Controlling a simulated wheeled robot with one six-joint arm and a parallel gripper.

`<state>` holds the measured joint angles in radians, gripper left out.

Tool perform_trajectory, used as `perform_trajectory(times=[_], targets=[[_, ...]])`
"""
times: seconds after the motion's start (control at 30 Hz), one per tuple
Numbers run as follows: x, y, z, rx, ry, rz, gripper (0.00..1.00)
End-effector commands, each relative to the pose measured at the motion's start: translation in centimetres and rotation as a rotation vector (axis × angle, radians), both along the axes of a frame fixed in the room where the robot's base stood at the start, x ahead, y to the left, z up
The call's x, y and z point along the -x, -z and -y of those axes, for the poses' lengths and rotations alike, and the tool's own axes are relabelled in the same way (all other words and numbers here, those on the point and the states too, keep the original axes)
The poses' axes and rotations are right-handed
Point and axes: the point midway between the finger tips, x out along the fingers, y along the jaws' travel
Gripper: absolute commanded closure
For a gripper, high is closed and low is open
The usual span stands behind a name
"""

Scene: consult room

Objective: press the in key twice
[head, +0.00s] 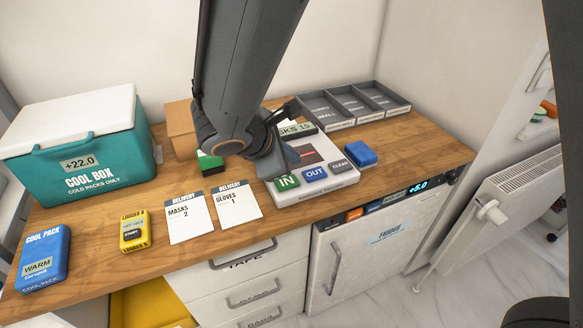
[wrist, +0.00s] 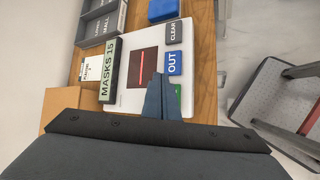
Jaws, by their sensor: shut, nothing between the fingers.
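The stock terminal (head: 317,190) is a pale console on the wooden counter. Its front row has a green IN key (head: 287,182), a blue OUT key (head: 314,174) and a grey CLEAR key (head: 341,166). My gripper (head: 285,168) is shut and empty, just above and behind the IN key in the head view. In the wrist view the fingers (wrist: 158,82) cover most of the IN key, with only a green edge (wrist: 178,89) showing. The OUT key (wrist: 174,63) is beside them. I cannot tell whether the fingertips touch the key. A label (wrist: 108,70) reads MASKS 15.
Grey trays (head: 345,105) stand behind the terminal and a blue block (head: 360,154) lies to its right. Two delivery cards (head: 190,225), a yellow logger (head: 135,232), a blue cool pack (head: 43,258) and a teal cool box (head: 80,150) are to the left.

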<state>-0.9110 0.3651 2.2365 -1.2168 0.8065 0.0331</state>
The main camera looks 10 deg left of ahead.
Motion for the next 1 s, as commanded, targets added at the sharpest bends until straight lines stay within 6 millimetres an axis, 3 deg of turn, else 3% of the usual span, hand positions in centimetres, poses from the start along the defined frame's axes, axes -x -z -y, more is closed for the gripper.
perform_trajectory(times=[0.13,0.3,0.5,0.73,1.0], targets=[[0.4,1.3,6.9,-0.099,0.252,-0.077,1.0],[2.8,3.1,14.9,-0.298,0.653,-0.166,1.0],[5.9,4.3,21.1,-0.571,1.12,-0.191,1.0],[7.6,4.5,25.2,-0.851,1.54,-0.127,1.0],[8.0,4.4,27.1,-0.98,1.718,-0.071,1.0]])
